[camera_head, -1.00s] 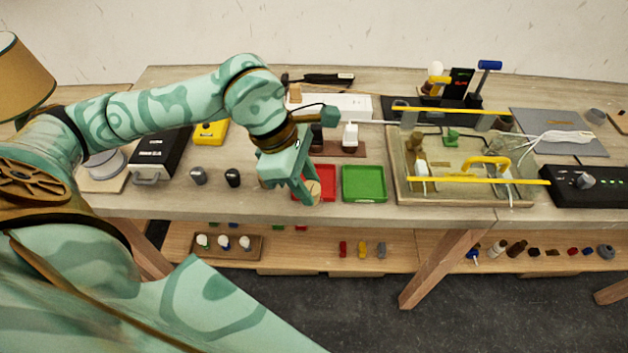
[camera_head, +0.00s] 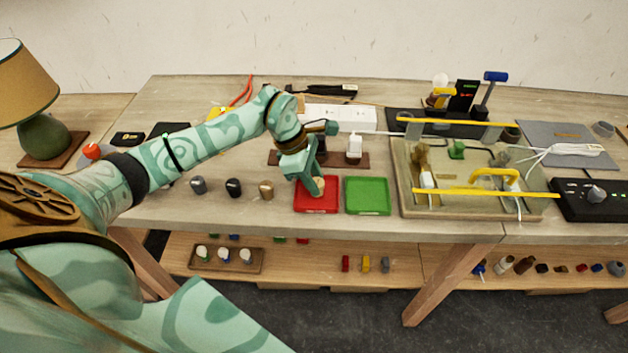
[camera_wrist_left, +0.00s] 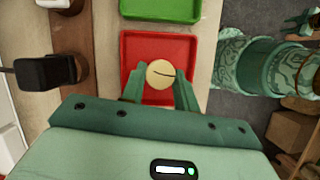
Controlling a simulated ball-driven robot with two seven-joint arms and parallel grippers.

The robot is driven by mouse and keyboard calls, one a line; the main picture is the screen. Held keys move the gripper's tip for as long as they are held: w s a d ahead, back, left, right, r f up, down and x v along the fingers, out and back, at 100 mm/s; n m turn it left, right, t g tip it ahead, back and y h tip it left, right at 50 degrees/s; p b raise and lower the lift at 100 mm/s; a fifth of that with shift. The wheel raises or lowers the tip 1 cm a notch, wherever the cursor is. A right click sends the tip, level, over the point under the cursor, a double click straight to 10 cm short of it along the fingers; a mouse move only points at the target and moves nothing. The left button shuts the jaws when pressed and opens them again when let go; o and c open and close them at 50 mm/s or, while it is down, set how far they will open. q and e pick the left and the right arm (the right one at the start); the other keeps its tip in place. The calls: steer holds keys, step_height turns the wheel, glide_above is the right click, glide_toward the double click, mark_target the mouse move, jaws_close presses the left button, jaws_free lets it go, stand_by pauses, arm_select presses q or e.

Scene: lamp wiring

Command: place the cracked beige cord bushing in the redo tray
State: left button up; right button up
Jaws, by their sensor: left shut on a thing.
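The beige cord bushing (camera_wrist_left: 160,74) is round, with a dark crack line across its face. My left gripper (camera_wrist_left: 160,88) is shut on it, with a finger on either side. In the head view my left gripper (camera_head: 312,190) is over the red tray (camera_head: 317,208), and the bushing (camera_head: 319,184) shows at its fingertips. In the left wrist view the red tray (camera_wrist_left: 134,46) lies behind and around the bushing. I cannot tell whether the bushing touches the tray floor. No label shows on the tray. My right gripper is not in view.
A green tray (camera_head: 367,196) stands just right of the red one. Black (camera_head: 233,188), grey (camera_head: 198,186) and tan (camera_head: 266,190) small parts stand to the left. A board with yellow bars (camera_head: 405,200) is farther right. The table's front edge is close.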

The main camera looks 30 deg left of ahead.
arm_select(q)
steer(key=shift+f, duration=0.45)
steer(key=o, duration=1.1)
steer(key=p+v, duration=0.1)
steer(key=v, duration=1.1)
steer(key=shift+r, duration=0.1)
